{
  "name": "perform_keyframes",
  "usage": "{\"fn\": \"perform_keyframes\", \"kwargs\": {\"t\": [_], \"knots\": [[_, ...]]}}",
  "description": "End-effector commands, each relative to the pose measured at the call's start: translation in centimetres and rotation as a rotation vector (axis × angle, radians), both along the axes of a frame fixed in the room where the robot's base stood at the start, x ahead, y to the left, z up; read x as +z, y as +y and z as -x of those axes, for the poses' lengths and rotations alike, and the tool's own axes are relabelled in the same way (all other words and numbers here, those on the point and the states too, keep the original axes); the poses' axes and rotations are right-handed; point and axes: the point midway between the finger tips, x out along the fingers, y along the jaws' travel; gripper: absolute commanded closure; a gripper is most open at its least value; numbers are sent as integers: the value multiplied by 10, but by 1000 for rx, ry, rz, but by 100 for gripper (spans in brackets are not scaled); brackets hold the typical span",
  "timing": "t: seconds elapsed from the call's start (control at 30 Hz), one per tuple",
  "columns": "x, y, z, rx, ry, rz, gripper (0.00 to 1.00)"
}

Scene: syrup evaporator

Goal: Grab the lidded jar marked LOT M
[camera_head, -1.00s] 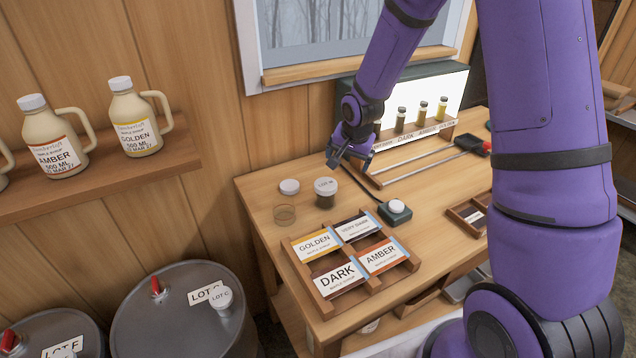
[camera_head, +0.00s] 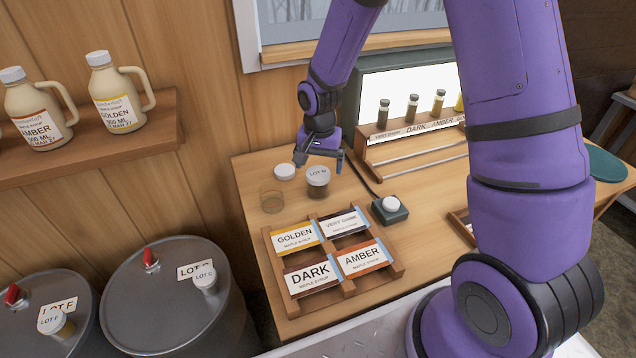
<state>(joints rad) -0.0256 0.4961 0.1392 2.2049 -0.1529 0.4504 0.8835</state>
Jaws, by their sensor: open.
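The lidded jar marked LOT M (camera_head: 318,184) stands upright on the wooden table, with a white lid and dark contents. My gripper (camera_head: 319,165) is open and hangs right above and behind the jar, its fingers spread to either side of the lid in the picture. I cannot tell how far it is above or behind the jar.
A label rack (camera_head: 347,292) lies in front. A sample stand (camera_head: 415,130) is behind right.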

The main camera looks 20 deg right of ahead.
Motion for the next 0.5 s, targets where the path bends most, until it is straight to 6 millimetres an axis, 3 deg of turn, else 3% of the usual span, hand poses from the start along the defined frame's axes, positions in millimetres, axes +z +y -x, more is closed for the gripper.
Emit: {"fn": "perform_keyframes", "kwargs": {"t": [0.17, 0.5], "knots": [[-11, 1, 0, 1, 1, -1, 4], [-52, 3, -1, 1, 1, -1, 4]]}}
